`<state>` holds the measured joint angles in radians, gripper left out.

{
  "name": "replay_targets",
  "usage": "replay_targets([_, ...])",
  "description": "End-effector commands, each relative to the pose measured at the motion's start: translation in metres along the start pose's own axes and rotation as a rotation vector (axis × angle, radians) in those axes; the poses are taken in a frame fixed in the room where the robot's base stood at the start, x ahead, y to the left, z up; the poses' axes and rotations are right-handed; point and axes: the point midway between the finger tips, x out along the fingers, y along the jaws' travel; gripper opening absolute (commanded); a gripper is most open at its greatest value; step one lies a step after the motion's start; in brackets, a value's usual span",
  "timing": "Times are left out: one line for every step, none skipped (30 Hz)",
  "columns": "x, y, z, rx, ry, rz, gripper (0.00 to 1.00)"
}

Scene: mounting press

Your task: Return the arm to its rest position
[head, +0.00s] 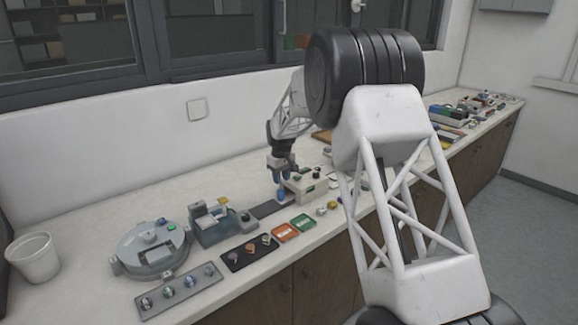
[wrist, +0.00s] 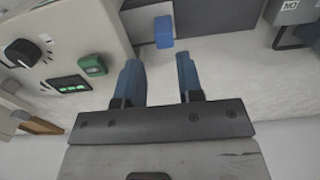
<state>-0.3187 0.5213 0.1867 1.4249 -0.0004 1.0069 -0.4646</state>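My gripper (head: 281,182) is over the white counter, near the middle of the head view, pointing down beside a beige control box (head: 306,188). In the wrist view its two blue-grey fingers (wrist: 160,76) are apart, with nothing between them. My arm reaches across the counter from the right. The arm hides part of the counter behind it.
The control box has a black knob (wrist: 22,53) and a green button (wrist: 93,65). A round grey machine (head: 152,250), a grey press-like device (head: 220,222), a dark tray (head: 249,252) and a white bucket (head: 33,258) stand left. Several small items crowd the far right counter.

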Motion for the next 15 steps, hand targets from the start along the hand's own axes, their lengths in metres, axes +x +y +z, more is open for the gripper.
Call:
replay_targets([-0.002,0.000,0.002,0.002,0.001,0.001,0.34])
replay_targets([-0.004,0.001,0.003,0.004,0.002,0.001,0.34])
replay_targets([-0.006,0.001,0.006,0.007,0.003,0.001,0.34])
replay_targets([-0.008,0.001,0.008,0.010,0.003,0.002,0.34])
replay_targets([-0.011,0.001,0.011,0.013,0.004,0.002,0.34])
replay_targets([-0.016,0.002,0.015,0.018,0.006,0.003,0.34])
replay_targets([-0.020,0.002,0.019,0.023,0.008,0.004,0.34])
replay_targets([-0.024,0.002,0.024,0.028,0.009,0.005,0.34])
replay_targets([-0.029,0.002,0.030,0.036,0.011,0.006,0.34])
replay_targets([-0.034,0.002,0.035,0.043,0.013,0.007,0.34])
replay_targets([-0.040,0.002,0.041,0.050,0.015,0.008,0.34])
replay_targets([-0.046,0.002,0.049,0.060,0.017,0.009,0.34])
replay_targets([-0.052,0.002,0.055,0.068,0.020,0.011,0.34])
replay_targets([-0.058,0.002,0.062,0.075,0.022,0.012,0.34])
replay_targets([-0.065,0.002,0.071,0.087,0.024,0.013,0.34])
